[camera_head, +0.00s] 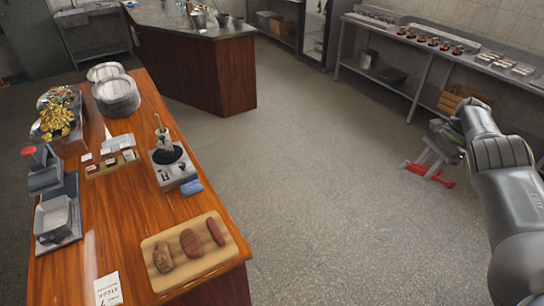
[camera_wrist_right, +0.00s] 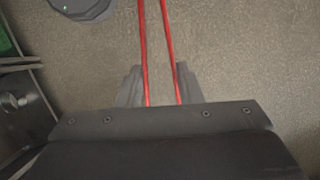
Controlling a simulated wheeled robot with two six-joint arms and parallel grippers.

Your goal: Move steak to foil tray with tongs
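A wooden board (camera_head: 152,246) lies at the near end of the wooden counter with three pieces of meat: a brown piece (camera_head: 163,257), a reddish-brown piece (camera_head: 191,243) and a longer red piece (camera_head: 215,231). I cannot tell which is the steak. My right gripper (camera_head: 432,160) is over the open floor, far right of the board. Red tongs (camera_head: 430,176) show at its fingers; their two red arms (camera_wrist_right: 156,50) extend from between the fingers (camera_wrist_right: 154,88) in the right wrist view. Silvery trays (camera_head: 520,69) stand on the back-right steel counter; which is the foil tray is unclear. My left gripper is out of view.
The wooden counter (camera_head: 115,240) also bears a grey tray (camera_head: 54,218), metal pots (camera_head: 117,95), a burner-like device (camera_head: 172,166), a blue item (camera_head: 191,187) and a paper card (camera_head: 108,289). The floor (camera_head: 310,190) between the counters is clear.

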